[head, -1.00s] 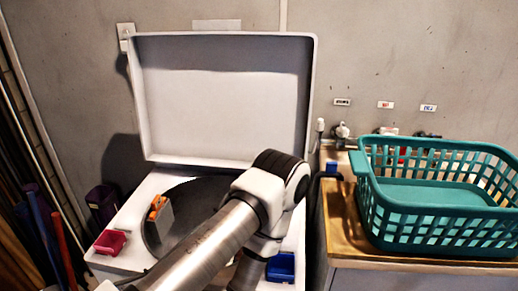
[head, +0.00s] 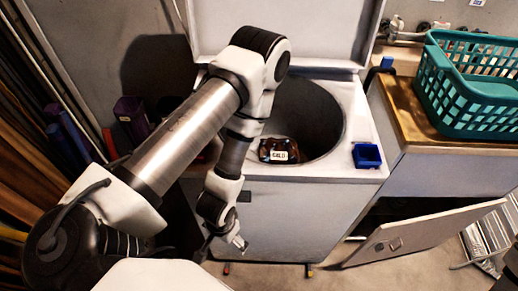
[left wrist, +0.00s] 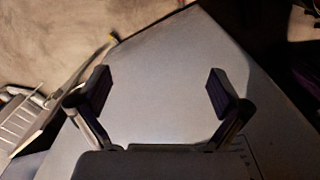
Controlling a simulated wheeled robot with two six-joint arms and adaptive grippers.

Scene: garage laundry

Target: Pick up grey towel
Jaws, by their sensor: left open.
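I cannot make out a grey towel in either current view. My left gripper (head: 238,243) hangs in front of the white top-opening washer (head: 285,215), lower than its top. In the left wrist view its two fingers (left wrist: 158,92) are spread wide with nothing between them. Behind them is a plain grey panel. The round drum opening (head: 315,110) is partly hidden by my left arm. A dark brown item with a white label (head: 280,152) shows at the drum's front edge. My right gripper is not in view.
A teal basket (head: 470,95) stands on the wooden counter (head: 408,115) at right. A low cabinet door (head: 420,235) hangs open. A drying rack (head: 488,240) stands at far right.

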